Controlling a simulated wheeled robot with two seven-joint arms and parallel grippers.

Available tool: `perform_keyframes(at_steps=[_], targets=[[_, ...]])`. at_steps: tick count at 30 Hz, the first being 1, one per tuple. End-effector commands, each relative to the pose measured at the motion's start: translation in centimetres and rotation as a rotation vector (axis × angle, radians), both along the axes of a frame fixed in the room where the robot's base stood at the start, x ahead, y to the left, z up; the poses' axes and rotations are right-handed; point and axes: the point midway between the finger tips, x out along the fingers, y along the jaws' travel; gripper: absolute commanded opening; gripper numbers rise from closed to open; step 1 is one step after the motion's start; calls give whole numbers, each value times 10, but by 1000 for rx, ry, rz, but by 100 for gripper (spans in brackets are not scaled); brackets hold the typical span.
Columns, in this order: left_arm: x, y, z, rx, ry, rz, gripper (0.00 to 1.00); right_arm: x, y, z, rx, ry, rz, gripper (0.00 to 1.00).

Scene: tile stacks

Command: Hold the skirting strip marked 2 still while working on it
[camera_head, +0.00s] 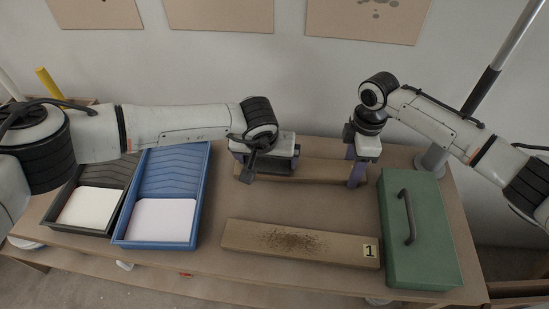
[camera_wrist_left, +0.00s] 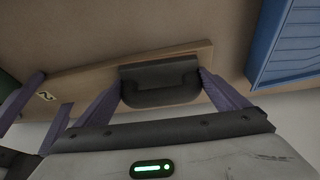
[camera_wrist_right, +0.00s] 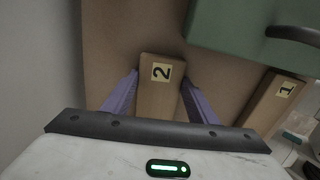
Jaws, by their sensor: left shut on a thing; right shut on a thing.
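The skirting strip marked 2 (camera_head: 322,172) lies flat at the back of the table, and its label shows in the right wrist view (camera_wrist_right: 159,98). My right gripper (camera_head: 355,172) is shut across the strip at its right end, near the label, with a finger on each side. My left gripper (camera_head: 272,168) is shut on a dark block with a rounded grip (camera_wrist_left: 160,84). The block is at the strip's left part and appears to rest on its top. The strip's surface beneath the block is hidden.
A strip marked 1 (camera_head: 300,243) with a dark speckled patch lies in front. A green box with a handle (camera_head: 427,250) stands at the right. A blue tray (camera_head: 202,190) and a black tray (camera_head: 112,210) hold pale sheets at the left. A wall stands behind.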

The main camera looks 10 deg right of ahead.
Motion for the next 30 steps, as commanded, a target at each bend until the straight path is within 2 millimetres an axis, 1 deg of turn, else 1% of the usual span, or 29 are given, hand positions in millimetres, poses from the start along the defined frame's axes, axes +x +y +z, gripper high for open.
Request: perform_keyframes(at_steps=[1, 3, 11, 21, 30], targets=[[1, 9, -3, 7, 3, 5, 64, 0, -1, 0, -2, -1, 0, 39], [2, 15, -2, 6, 4, 4, 64, 0, -1, 0, -2, -1, 0, 39], [3, 23, -2, 6, 5, 3, 64, 0, -1, 0, -2, -1, 1, 39], [8, 49, 1, 6, 4, 3, 64, 0, -1, 0, -3, 0, 0, 39], [9, 49, 2, 2, 1, 1, 64, 0, -1, 0, -3, 0, 0, 39]])
